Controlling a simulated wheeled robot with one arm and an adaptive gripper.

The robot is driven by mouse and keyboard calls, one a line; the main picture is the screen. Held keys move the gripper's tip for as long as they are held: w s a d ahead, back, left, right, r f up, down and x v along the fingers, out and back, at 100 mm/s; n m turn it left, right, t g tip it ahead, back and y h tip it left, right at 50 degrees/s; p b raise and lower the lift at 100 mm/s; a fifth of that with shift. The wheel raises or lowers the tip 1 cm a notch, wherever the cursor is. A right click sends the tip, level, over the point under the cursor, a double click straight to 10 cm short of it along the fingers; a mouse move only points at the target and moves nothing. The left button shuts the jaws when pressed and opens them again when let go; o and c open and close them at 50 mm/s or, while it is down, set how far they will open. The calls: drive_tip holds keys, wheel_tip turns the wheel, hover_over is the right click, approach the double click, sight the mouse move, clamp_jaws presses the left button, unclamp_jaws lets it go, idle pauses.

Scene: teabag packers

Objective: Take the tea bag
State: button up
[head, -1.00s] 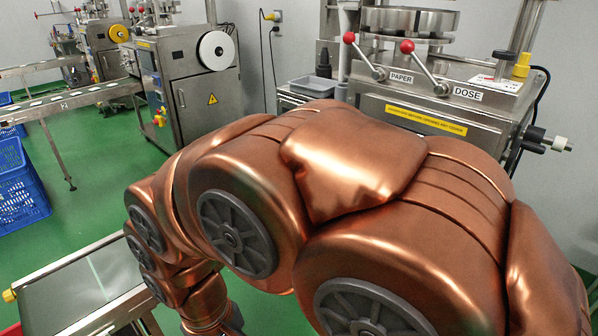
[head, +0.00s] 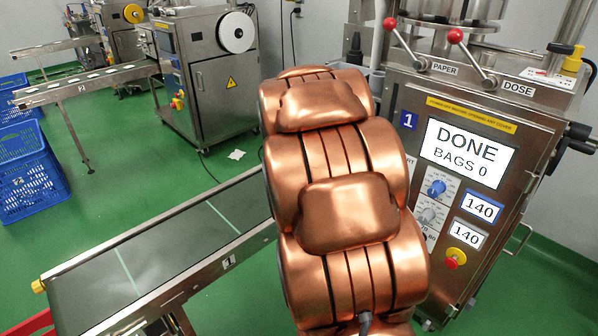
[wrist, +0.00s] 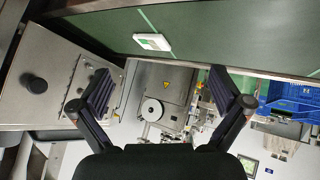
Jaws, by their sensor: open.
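A white tea bag (wrist: 152,42) with a small green mark lies on the dark green conveyor belt (wrist: 240,40) in the wrist view, close to a pale line across the belt. My gripper (wrist: 160,76) is open and empty in the wrist view, with its two dark fingers spread wide. The tea bag shows between and beyond the fingers, apart from both. In the head view, my copper arm covers the right end of the conveyor (head: 180,240); the gripper and this tea bag are hidden there.
A packing machine (head: 470,130) stands at the right; its screen reads "DONE BAGS 0". Another machine (head: 215,70) and a conveyor with several white bags (head: 90,80) stand behind. Blue crates (head: 30,170) are at the left. A white scrap (head: 237,154) lies on the green floor.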

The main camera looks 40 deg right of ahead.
drive_tip(key=w+d+f+t, duration=0.1)
drive_tip(key=d, duration=0.1)
drive_tip(key=w+d+f+t+y, duration=0.1)
drive_tip(key=d, duration=0.2)
drive_tip(key=w+d+t, duration=0.1)
drive_tip(key=d, duration=0.2)
drive_tip(key=shift+f+n+t, duration=0.4)
drive_tip(key=shift+d+f+t+y, duration=0.2)
drive_tip(key=shift+f+t+y, duration=0.1)
drive_tip(key=shift+t+y, duration=0.15)
drive_tip(key=shift+f+t+y+p, duration=0.35)
drive_tip(key=shift+f+y, duration=0.15)
drive_tip(key=shift+y, duration=0.15)
drive_tip(key=shift+x, duration=1)
drive_tip(key=shift+d+b+x, duration=0.1)
drive_tip(key=shift+b+x, duration=0.35)
drive_tip(key=shift+x, duration=0.95)
drive_tip(key=shift+d+b+x, duration=0.15)
drive_tip(key=shift+b+x, duration=0.25)
drive_tip(key=shift+x, duration=1.05)
drive_tip(key=shift+s+f, duration=0.15)
drive_tip(key=c, duration=0.7)
